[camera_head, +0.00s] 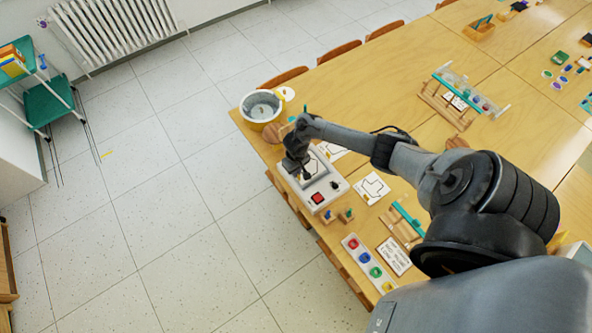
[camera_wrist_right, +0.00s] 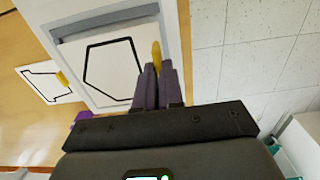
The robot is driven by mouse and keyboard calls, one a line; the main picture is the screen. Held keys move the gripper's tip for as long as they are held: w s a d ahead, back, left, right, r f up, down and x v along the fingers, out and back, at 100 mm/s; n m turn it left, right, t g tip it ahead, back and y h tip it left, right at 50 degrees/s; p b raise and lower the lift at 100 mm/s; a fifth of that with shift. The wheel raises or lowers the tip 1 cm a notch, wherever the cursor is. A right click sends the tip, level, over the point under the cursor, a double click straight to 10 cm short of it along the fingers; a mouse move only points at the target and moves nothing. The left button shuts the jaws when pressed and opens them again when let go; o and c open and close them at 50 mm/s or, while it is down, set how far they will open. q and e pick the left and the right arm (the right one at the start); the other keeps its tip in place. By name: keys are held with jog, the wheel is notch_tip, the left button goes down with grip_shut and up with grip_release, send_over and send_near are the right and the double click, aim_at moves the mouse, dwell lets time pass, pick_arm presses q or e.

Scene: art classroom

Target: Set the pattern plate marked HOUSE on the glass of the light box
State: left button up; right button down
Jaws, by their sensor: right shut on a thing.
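The light box (camera_head: 331,187) is a white case with a red button at the near-left end of the table. My right gripper (camera_head: 297,163) is above its glass. In the right wrist view the gripper (camera_wrist_right: 157,78) is shut on the yellow tab of a white plate (camera_wrist_right: 111,72) with a black house-like outline. The plate is over the light box, whose pale rim (camera_wrist_right: 96,22) shows beside it. I cannot tell whether it touches the glass, and no word on it is legible. My left gripper is not in view.
White pattern plates lie behind the box (camera_head: 333,150) and to its right (camera_head: 373,187). A grey-lined bucket (camera_head: 262,106) stands at the table corner. A paint strip (camera_head: 370,262), a card (camera_head: 394,256) and a wooden rack (camera_head: 402,224) are nearer me. Chairs line the table edge.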

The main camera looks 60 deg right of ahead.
jog(key=shift+f, duration=0.2)
dwell(0.5)
jog(key=shift+f, duration=0.4)
dwell(0.4)
jog(key=c, duration=1.2)
grip_release()
jog(key=shift+r, duration=0.1)
notch_tip(320, 180, up, 9)
jog(key=p, duration=0.2)
jog(key=shift+r+p, duration=0.15)
jog(key=shift+p, duration=0.2)
jog(key=shift+r, duration=0.7)
